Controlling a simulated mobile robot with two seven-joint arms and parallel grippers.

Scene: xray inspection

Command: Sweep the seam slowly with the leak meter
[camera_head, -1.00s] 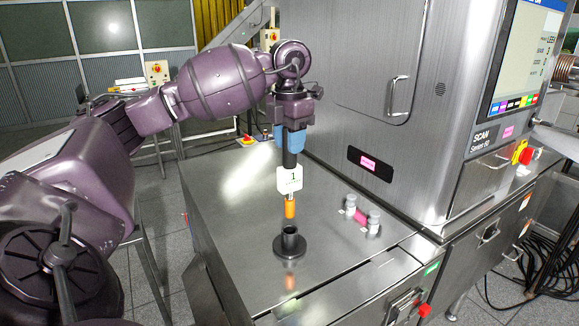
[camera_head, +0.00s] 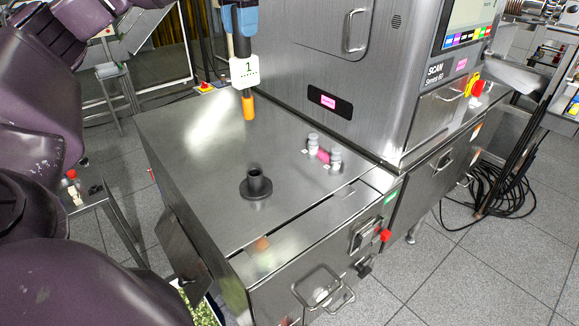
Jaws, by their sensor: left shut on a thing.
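My left gripper (camera_head: 240,20), with blue fingers, is at the top of the view and partly cut off by the frame edge. It is shut on the leak meter (camera_head: 244,70), which has a black shaft, a white panel marked 1 and an orange tip. The meter hangs nearly upright with its tip down, clear of the black round-based holder (camera_head: 256,186). The holder stands empty on the steel cabinet top (camera_head: 200,150). A pink label (camera_head: 328,100) sits in a dark plate on the machine front (camera_head: 300,50). I cannot tell which seam is meant. My right gripper is out of view.
A red button (camera_head: 385,235) and a handle (camera_head: 322,290) are on the cabinet front. Black cables (camera_head: 490,195) lie on the floor at right.

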